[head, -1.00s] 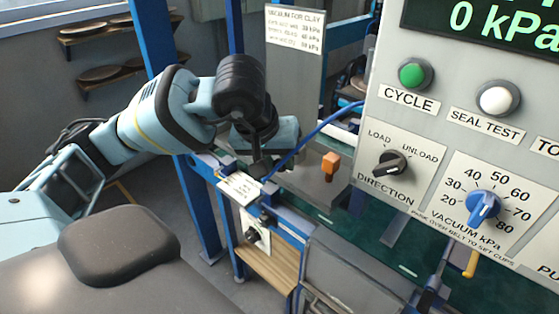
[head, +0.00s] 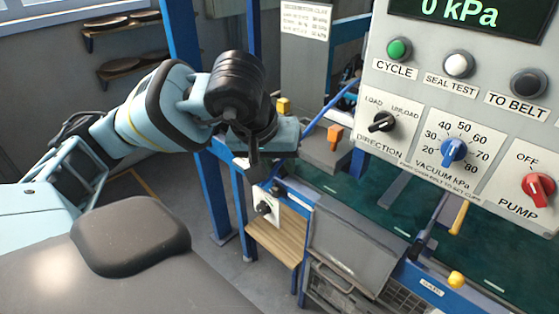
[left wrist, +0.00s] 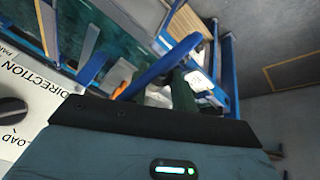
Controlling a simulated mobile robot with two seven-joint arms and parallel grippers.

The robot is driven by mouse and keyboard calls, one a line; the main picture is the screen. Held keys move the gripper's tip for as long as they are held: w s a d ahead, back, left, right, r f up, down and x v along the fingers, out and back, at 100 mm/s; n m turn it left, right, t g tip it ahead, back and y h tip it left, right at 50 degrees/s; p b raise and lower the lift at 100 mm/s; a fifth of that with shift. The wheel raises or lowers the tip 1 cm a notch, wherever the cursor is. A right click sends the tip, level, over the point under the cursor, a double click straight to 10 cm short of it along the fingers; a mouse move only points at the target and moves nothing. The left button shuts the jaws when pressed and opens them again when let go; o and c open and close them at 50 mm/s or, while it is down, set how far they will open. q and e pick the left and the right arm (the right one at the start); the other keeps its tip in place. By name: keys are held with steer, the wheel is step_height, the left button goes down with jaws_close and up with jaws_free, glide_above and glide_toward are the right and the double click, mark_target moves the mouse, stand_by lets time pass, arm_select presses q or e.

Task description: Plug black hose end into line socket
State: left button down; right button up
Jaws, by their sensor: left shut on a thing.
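My left gripper (head: 254,172) points down beside the blue frame at the middle of the head view. It is shut on the black hose end, which is mostly hidden by the dark fingers. The hose also crosses the left wrist view (left wrist: 160,66), beside a dark green piece (left wrist: 183,92) that I cannot identify. The line socket cannot be made out clearly; the frame near the fingers is partly covered by my gripper. My right gripper is not in view.
A console (head: 405,155) with knobs and buttons stands close on the right. Below the gripper is a white plate with a black knob (head: 264,207), above a wooden shelf (head: 275,240). Open floor lies to the left.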

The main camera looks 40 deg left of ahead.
arm_select(q)
steer(key=shift+s, duration=0.15)
steer(key=shift+d, duration=0.1)
steer(key=d+f+m+h, duration=0.2)
steer(key=d+f+m, duration=0.4)
steer(key=d+f, duration=0.1)
steer(key=shift+d+f+g, duration=0.3)
steer(key=shift+d+f, duration=0.1)
steer(key=shift+d, duration=0.2)
